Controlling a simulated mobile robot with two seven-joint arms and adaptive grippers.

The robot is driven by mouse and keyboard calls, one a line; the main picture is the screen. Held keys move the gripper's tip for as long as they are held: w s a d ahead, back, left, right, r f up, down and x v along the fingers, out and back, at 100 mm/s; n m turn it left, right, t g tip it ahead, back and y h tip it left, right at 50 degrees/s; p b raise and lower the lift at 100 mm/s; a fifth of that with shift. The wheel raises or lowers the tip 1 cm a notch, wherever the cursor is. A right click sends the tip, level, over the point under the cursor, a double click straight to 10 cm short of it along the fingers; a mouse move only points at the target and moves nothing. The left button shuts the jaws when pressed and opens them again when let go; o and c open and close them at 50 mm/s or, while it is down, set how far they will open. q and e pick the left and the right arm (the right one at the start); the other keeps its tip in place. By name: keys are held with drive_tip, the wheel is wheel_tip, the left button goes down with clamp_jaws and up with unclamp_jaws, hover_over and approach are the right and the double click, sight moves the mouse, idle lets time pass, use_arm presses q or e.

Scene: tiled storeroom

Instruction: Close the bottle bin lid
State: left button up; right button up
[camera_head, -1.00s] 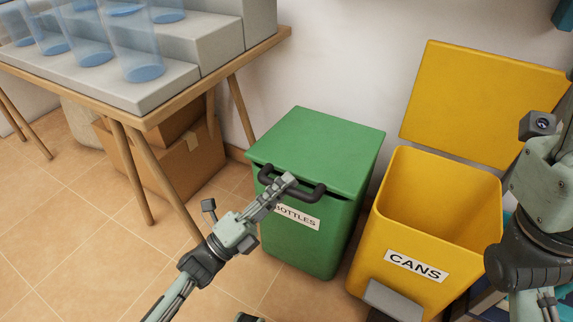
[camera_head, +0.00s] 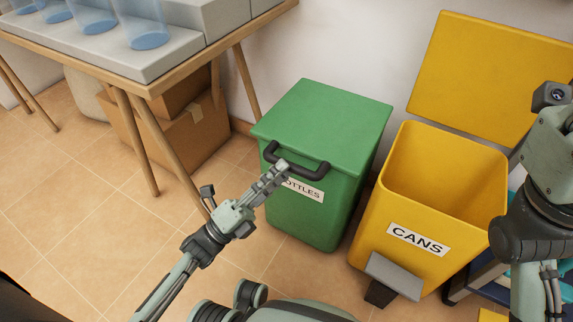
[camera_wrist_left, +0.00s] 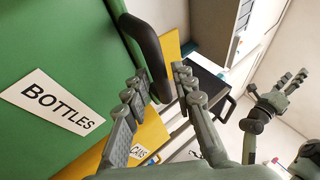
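The green bottle bin (camera_head: 318,225) stands upright in the middle of the head view, with a white BOTTLES label. Its lid (camera_head: 325,115) lies down flat on the rim, and I see no gap at the front. The dark handle (camera_head: 312,170) curves out from the lid's front edge. My left gripper (camera_head: 279,170) is at the handle's front and covers part of the label. In the left wrist view its fingers (camera_wrist_left: 158,80) are apart, with the handle (camera_wrist_left: 152,45) just beyond or between the tips; contact is unclear. My right gripper (camera_wrist_left: 290,80) shows open and empty there.
The yellow cans bin (camera_head: 365,235) stands close to the right with its lid (camera_head: 490,75) raised against the wall. A wooden table (camera_head: 165,82) with clear containers is at upper left, cardboard boxes (camera_head: 180,130) beneath. Tiled floor at left is free.

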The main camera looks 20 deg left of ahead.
use_arm(q)
drive_tip(key=v, duration=0.9)
drive_tip(key=shift+s+a+f, duration=0.15)
drive_tip(key=shift+s+a, duration=0.05)
